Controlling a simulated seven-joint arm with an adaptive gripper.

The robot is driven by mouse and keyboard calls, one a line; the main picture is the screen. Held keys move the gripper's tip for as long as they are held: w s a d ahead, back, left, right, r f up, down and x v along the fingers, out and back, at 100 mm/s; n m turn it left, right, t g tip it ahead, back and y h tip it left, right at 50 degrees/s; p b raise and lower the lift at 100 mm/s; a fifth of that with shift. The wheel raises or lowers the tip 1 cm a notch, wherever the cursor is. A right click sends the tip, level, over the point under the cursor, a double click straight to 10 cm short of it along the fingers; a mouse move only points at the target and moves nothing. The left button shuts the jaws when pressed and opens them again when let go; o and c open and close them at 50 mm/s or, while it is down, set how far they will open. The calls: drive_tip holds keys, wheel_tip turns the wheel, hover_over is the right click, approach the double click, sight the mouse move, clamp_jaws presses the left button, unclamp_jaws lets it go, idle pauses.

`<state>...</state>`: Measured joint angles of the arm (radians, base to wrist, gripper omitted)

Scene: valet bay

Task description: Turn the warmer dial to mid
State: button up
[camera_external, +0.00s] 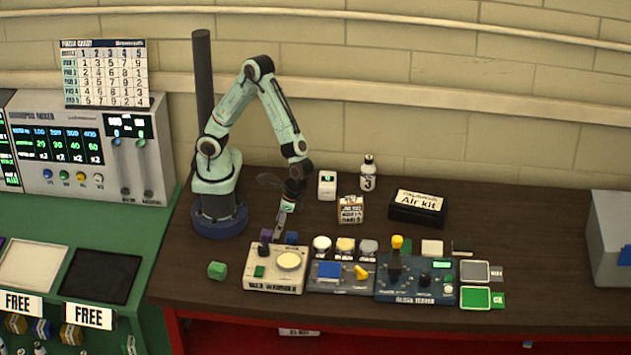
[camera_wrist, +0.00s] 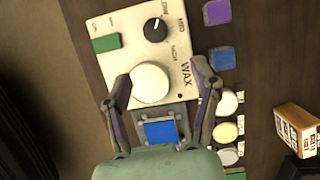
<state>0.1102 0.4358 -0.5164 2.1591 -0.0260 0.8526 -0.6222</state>
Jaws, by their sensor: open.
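The wax warmer (camera_external: 262,285) is a cream box at the front of the bench. Its black dial (camera_wrist: 155,28) sits near the top of the wrist view, with MID printed beside it and other marks around it. The white pointer line appears to point up, toward the mark at the picture's top, not at MID. The warmer also carries a green patch (camera_wrist: 107,43) and a round cream disc (camera_wrist: 150,82). My gripper (camera_wrist: 161,82) is open and empty above the warmer, its fingers on either side of the disc in this view, apart from the dial.
Purple (camera_wrist: 216,12) and blue (camera_wrist: 222,58) cubes lie beside the warmer. A panel with a blue square (camera_external: 329,270) and a dark blue tester (camera_external: 415,290) adjoin it at right. Several round pots stand behind the panels.

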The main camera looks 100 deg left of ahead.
sight(263, 247)
drive_tip(key=shift+g, duration=0.5)
drive_tip(key=x, duration=0.7)
drive_tip(key=shift+s+d+f, duration=0.1)
drive_tip(key=shift+s+d, duration=0.05)
drive_tip(key=shift+s, duration=0.4)
drive_tip(key=shift+s+f, duration=0.2)
drive_tip(key=shift+f, duration=0.45)
clamp_jaws()
